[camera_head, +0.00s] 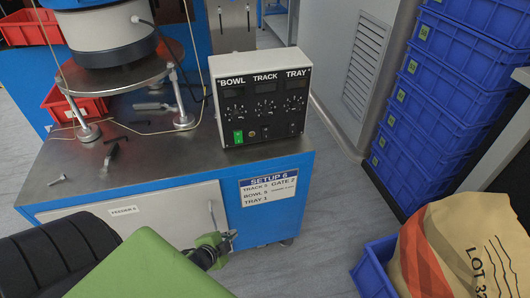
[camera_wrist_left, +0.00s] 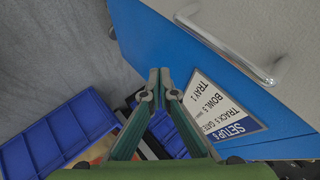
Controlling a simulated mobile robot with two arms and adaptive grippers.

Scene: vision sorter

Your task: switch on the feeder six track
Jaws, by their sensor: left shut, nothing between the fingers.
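The control box (camera_head: 262,100) stands on the bench, its face labelled BOWL, TRACK and TRAY. Each label has a small dark display and a dial below it; the TRACK dial (camera_head: 266,107) is in the middle. A green switch (camera_head: 238,137) sits at the lower left of the face. The SETUP 6 card (camera_head: 268,187) on the blue bench front reads TRACK 5, GATE 2, BOWL 5, TRAY 1; it also shows in the left wrist view (camera_wrist_left: 226,108). My left gripper (camera_head: 231,237) is shut and empty, below the bench top and the box. My right gripper is not in view.
The bowl feeder (camera_head: 108,35) stands left of the box, with red bins (camera_head: 78,107) behind. Tools lie on the bench top (camera_head: 160,152). A drawer handle (camera_head: 212,215) is beside my left gripper. Blue crates (camera_head: 440,90) and a sack (camera_head: 450,250) stand right.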

